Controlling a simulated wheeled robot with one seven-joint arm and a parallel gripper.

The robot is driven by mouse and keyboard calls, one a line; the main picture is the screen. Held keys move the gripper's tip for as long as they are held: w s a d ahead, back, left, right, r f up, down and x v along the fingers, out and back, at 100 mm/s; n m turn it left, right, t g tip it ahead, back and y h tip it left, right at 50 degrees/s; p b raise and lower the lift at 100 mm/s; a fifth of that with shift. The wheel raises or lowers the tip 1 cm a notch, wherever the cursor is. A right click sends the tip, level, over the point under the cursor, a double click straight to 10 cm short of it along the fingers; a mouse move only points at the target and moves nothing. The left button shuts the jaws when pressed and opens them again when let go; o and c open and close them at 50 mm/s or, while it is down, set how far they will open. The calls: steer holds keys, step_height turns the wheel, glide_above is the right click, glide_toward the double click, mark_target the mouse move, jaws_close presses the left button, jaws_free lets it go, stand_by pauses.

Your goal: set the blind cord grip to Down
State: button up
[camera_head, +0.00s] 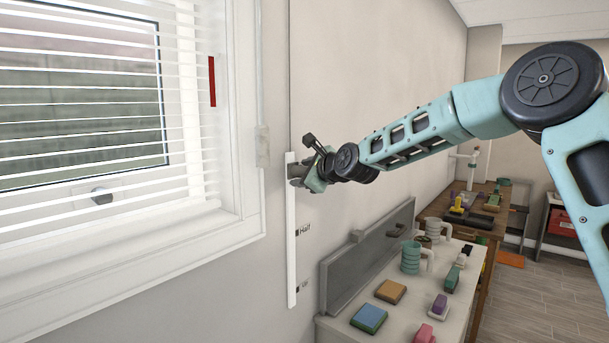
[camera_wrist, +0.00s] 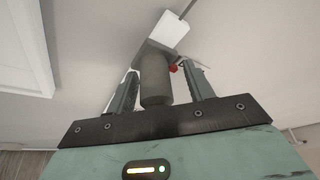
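The blind cord grip is a grey cylinder (camera_wrist: 155,80) at the upper end of a white vertical track (camera_head: 291,245) on the wall right of the window. In the head view my gripper (camera_head: 302,172) is at this upper end and mostly hides the grip. In the wrist view the grip stands between my two fingers (camera_wrist: 157,85), with a narrow gap showing at the right finger, so the gripper looks open around it. A "Half" label (camera_head: 304,230) is at mid-track. A small label (camera_head: 303,287) near the bottom is hard to read. Any top label is hidden.
The window with white blind slats (camera_head: 90,150) is at the left, a red strip (camera_head: 212,82) beside it. Below right, a white bench (camera_head: 385,320) with a grey back panel (camera_head: 365,262) holds mugs and coloured blocks. The wall beside the lower track is clear.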

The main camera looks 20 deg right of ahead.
steer(key=shift+a+r, duration=0.15)
steer(key=shift+r, duration=0.1)
steer(key=b+v, duration=0.5)
steer(key=v, duration=1.2)
steer(key=shift+s+d+f, duration=0.2)
steer(key=shift+d+f, duration=0.05)
